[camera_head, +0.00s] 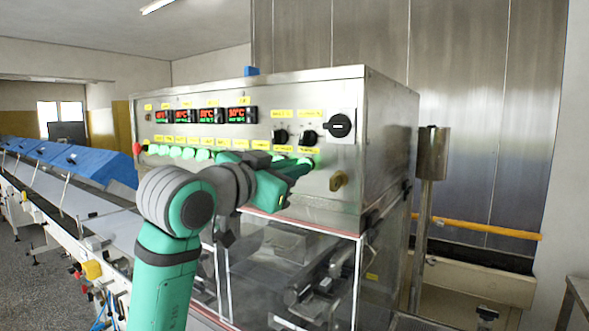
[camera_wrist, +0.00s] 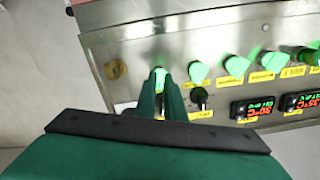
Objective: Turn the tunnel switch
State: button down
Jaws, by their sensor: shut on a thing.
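The steel control cabinet has a row of green lit switches (camera_head: 190,153) below yellow labels too small to read. My gripper (camera_head: 304,164) is at the right end of this row and covers some of the switches. In the wrist view the two green fingers of my gripper (camera_wrist: 161,92) are shut around one green lit switch (camera_wrist: 160,74), the last of the row beside the brass lock. Its label is hidden or unreadable, so I cannot tell from it whether this is the tunnel switch. More green switches (camera_wrist: 198,71) stand beside it.
Black rotary knobs (camera_head: 309,137), a large black main switch (camera_head: 340,125) and red-green displays (camera_head: 211,115) sit above the row. A brass lock (camera_head: 338,181) is close to the right of my gripper. A clear-walled enclosure (camera_head: 290,260) is below; a conveyor (camera_head: 75,200) runs left.

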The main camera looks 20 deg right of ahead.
jog(key=shift+m, duration=1.1)
jog(key=c, duration=1.8)
grip_release()
jog(key=shift+c, duration=0.2)
jog(key=shift+s+a, duration=0.1)
jog(key=v, duration=1)
jog(key=shift+s+a, duration=0.2)
